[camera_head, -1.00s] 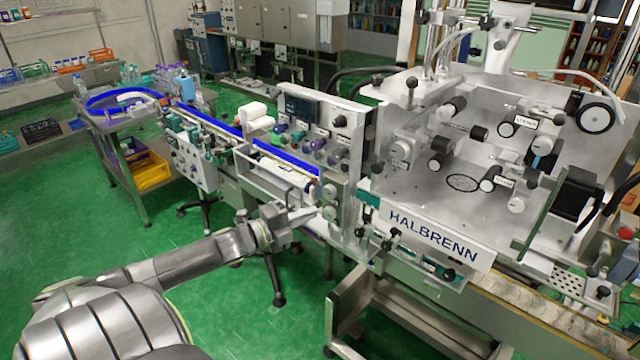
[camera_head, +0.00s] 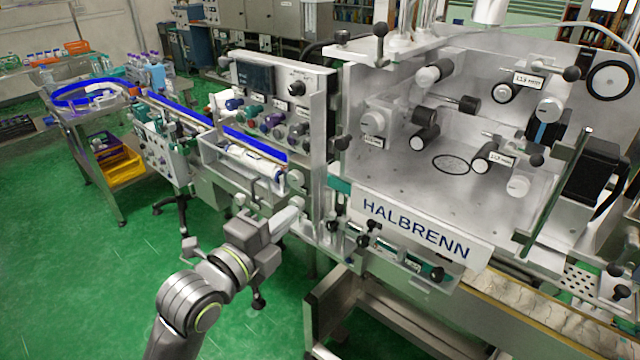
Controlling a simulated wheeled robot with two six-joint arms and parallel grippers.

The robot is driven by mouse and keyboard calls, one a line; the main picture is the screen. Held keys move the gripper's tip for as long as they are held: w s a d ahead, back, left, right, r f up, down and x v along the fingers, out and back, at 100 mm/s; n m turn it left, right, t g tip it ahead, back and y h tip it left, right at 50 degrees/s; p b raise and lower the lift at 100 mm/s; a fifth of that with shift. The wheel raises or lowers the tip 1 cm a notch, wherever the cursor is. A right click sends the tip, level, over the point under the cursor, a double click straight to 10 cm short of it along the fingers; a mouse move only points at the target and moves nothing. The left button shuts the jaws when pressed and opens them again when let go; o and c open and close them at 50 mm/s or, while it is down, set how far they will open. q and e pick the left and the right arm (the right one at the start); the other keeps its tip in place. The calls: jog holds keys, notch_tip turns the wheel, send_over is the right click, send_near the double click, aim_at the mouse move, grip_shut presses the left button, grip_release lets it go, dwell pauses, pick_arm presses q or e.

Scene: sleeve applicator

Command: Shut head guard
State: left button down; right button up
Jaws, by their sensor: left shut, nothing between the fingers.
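The machine head (camera_head: 385,190) is an open-fronted metal housing with rollers inside, above a white HALBRENN plate (camera_head: 416,228). A thin green-edged upright pane (camera_head: 556,190) with a dark knob on top stands at the head's right side, seen nearly edge-on. It may be the head guard, standing open, but I cannot tell for sure. My left gripper (camera_head: 293,208) is shut and empty. In the picture it is left of the HALBRENN plate and below the tray with the white roll, well away from the pane. My right gripper is not in view.
A control panel (camera_head: 278,106) with coloured knobs stands left of the head. A blue-edged conveyor (camera_head: 180,112) runs to the back left. A conveyor bed (camera_head: 520,304) extends at the lower right. Green floor (camera_head: 70,260) is clear at the left.

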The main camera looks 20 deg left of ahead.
pick_arm(q)
jog(key=shift+w+b, duration=1.1)
jog(key=shift+b, duration=1.2)
jog(key=p, duration=0.3)
send_near(337, 171)
jog(key=x, duration=0.5)
jog(key=shift+d+f, duration=0.1)
jog(key=shift+f, duration=0.1)
jog(key=shift+x, duration=0.9)
jog(key=shift+f, duration=0.1)
jog(key=shift+w+d+f+b, duration=0.1)
jog(key=shift+w+b, duration=0.25)
jog(key=w+h+b, duration=0.1)
jog(key=w+m+b, duration=0.1)
jog(key=w, duration=0.1)
jog(key=shift+w+d+f+h, duration=0.1)
jog(key=shift+d+h, duration=0.25)
jog(key=shift+h, duration=0.05)
jog(key=shift+w+g, duration=0.1)
jog(key=shift+g, duration=0.2)
jog(key=shift+r+m+h, duration=0.3)
jog(key=shift+r, duration=0.2)
